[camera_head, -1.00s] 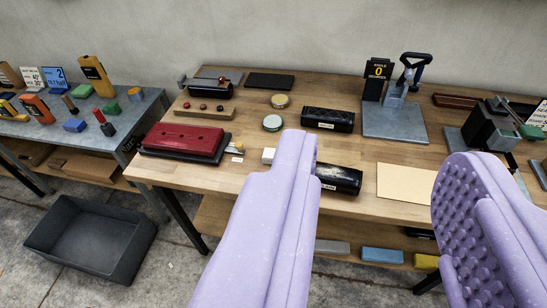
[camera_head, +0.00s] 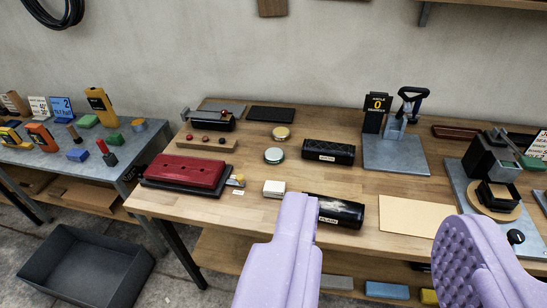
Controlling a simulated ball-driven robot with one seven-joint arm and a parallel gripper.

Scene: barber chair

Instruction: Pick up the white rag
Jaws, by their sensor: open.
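A small white block-like piece (camera_head: 273,188) lies on the wooden bench, left of the black cylinder marked with a label. It is the only thing here that may be the white rag; I cannot tell whether it is cloth. My gripper (camera_head: 381,215) is open, with two pale purple fingers wide apart and nothing between them. The left fingertip shows just below and right of the white piece in the picture. The gripper appears to be in front of the bench, apart from the white piece.
The wooden bench (camera_head: 190,207) holds a red case (camera_head: 186,172), black rolls (camera_head: 329,151) (camera_head: 338,211), round tins (camera_head: 274,155), a tan sheet (camera_head: 413,213) and a clamp stand (camera_head: 396,150). A grey bin (camera_head: 86,262) stands on the floor at left. A tool table (camera_head: 145,135) stands beyond it.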

